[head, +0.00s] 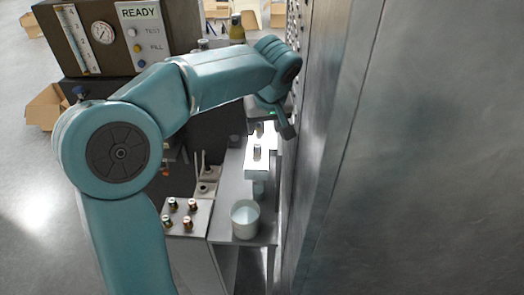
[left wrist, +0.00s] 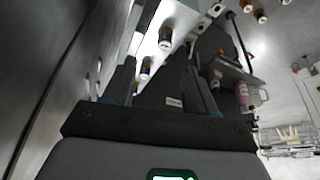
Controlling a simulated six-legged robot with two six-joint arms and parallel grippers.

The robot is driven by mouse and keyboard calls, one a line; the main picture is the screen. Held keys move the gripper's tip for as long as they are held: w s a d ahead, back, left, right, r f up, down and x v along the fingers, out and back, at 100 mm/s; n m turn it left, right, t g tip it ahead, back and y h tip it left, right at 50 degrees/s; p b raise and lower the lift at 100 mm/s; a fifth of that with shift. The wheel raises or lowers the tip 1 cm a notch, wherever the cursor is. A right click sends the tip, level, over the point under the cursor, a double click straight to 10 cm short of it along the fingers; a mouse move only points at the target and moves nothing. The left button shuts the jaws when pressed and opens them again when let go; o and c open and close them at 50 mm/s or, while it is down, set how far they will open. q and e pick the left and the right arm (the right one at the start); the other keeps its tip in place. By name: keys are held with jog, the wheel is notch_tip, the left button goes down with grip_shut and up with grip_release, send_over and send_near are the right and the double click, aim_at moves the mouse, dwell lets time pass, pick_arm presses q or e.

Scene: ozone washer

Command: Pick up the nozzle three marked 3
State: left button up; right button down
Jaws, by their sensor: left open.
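Small metal nozzles stand on a bright white block (head: 257,172) below my left gripper (head: 279,118); one nozzle (head: 257,151) shows clearly in the head view. No number 3 is legible on any nozzle. In the left wrist view my left gripper (left wrist: 163,82) is open, with nothing between its fingers. Nozzles on the white surface, such as one brass-ended nozzle (left wrist: 165,36), show beyond and between the fingers. My right gripper is not in view.
A tall grey metal wall (head: 400,150) stands close on the right of my left gripper. A white cup (head: 245,222) stands on the grey bench (head: 226,190). A dark console (head: 120,30) with a gauge and a READY display is at the upper left.

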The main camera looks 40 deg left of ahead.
pick_arm(q)
send_over(257, 146)
jog(key=s+d, duration=0.1)
jog(key=d, duration=0.1)
notch_tip(257, 146, down, 5)
jog(key=shift+d+f, duration=0.1)
jog(key=shift+d, duration=0.05)
jog(key=shift+w+f, duration=0.15)
jog(key=shift+f, duration=0.15)
jog(key=x, duration=0.2)
jog(key=p+x, duration=0.1)
jog(key=x, duration=0.1)
jog(key=shift+a+f, duration=0.25)
jog(key=shift+a, duration=0.2)
jog(key=shift+w+f, duration=0.15)
jog(key=shift+f, duration=0.1)
jog(key=shift+a+r, duration=0.1)
jog(key=shift+s, duration=0.2)
jog(key=c, duration=0.4)
grip_shut()
